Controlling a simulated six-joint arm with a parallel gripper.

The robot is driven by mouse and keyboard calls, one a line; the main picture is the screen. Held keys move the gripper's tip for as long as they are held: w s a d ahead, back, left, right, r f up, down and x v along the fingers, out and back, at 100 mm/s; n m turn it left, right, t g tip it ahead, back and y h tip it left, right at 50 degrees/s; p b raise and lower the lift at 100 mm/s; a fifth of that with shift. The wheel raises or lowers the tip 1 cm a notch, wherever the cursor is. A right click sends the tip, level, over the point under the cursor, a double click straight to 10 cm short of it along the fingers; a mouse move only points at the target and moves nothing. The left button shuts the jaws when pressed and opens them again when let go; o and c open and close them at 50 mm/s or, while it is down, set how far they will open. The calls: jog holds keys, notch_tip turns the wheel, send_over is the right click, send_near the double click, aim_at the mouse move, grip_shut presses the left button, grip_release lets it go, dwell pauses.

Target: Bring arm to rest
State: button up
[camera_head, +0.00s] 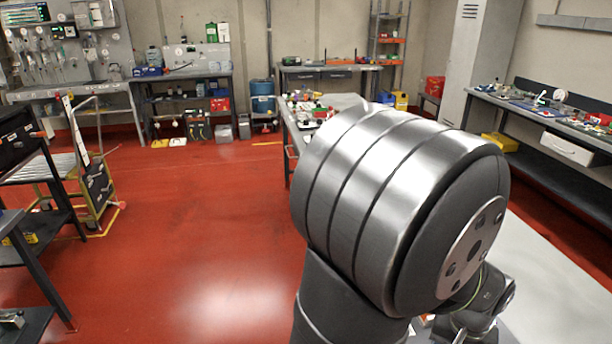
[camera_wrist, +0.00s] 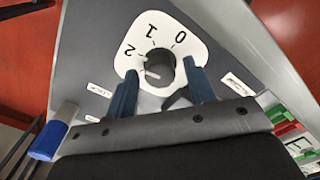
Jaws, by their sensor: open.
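My gripper (camera_wrist: 163,97) shows in the wrist view with two dark blue fingers, apart and with nothing held between them. Beyond the fingers is a dark round knob (camera_wrist: 155,65) on a white dial plate (camera_wrist: 180,28) marked 0, 1 and 2. The plate sits on a grey panel (camera_wrist: 100,40). I cannot tell how far the fingertips are from the knob. In the head view my large grey arm joint fills the middle right, and the gripper is hidden behind it.
A blue and white object (camera_wrist: 48,140) is at the lower left in the wrist view. In the head view, a workbench (camera_head: 556,122) with parts runs along the right wall and a wheeled cart (camera_head: 92,180) stands at left. The red floor (camera_head: 200,220) between is clear.

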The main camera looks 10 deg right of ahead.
jog(key=m, duration=0.4)
jog(key=shift+m, duration=0.4)
jog(key=m, duration=0.4)
jog(key=shift+m, duration=0.3)
jog(key=shift+r+m, duration=0.15)
jog(key=shift+m, duration=0.25)
jog(key=shift+r, duration=1.6)
jog(key=shift+f, duration=0.15)
notch_tip(320, 180, down, 3)
jog(key=shift+f, duration=0.1)
jog(key=n, duration=0.4)
jog(key=shift+n, duration=2.2)
